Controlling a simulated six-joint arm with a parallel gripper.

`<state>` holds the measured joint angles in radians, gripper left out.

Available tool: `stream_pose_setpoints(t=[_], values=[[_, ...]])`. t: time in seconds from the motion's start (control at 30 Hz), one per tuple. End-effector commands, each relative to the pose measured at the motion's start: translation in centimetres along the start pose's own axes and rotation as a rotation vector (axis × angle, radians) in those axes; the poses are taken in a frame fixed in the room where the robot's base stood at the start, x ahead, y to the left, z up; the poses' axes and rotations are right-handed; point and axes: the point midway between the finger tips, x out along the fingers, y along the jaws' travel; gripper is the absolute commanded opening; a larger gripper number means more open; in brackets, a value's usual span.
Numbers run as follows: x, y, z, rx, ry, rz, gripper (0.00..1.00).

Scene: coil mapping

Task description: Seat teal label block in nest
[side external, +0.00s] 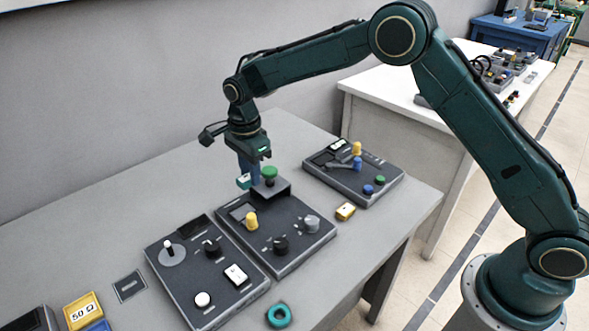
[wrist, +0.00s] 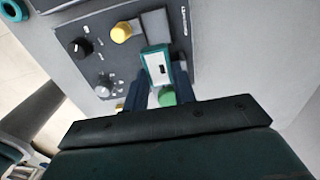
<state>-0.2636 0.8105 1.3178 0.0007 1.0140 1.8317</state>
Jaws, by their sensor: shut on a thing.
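The teal label block (side external: 243,181) has a white face with a small dark mark, seen clearly in the wrist view (wrist: 157,66). My gripper (side external: 250,178) is shut on it, with one dark blue finger on each side in the wrist view (wrist: 158,88). The block is near the back of the middle control panel (side external: 290,255), left of the green knob; I cannot tell its exact height. A flat dark rectangular frame (side external: 130,286) lies on the table at the left; I cannot tell for sure whether it is the nest.
The green knob (side external: 269,172) stands on a raised dark housing close to my gripper. The panel also has a yellow knob (side external: 251,221). Other panels stand left (side external: 205,275) and right (side external: 352,172). A yellow 50 Ω block (side external: 83,310) and a teal ring (side external: 279,315) lie in front.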

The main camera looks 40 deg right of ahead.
Motion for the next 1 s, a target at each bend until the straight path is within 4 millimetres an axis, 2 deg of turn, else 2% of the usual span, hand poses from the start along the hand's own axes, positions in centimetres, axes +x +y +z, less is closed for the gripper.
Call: stream_pose_setpoints(t=[0.1,0.2,0.63,1.0], values=[[0.8,-0.1,1.6,0.0,0.0,0.0,0.05],[1.1,-0.2,2.2,0.001,0.0,0.0,0.05],[1.6,-0.2,2.3,0.002,0.0,0.0,0.05],[3.8,-0.2,2.3,0.002,0.001,0.001,0.05]])
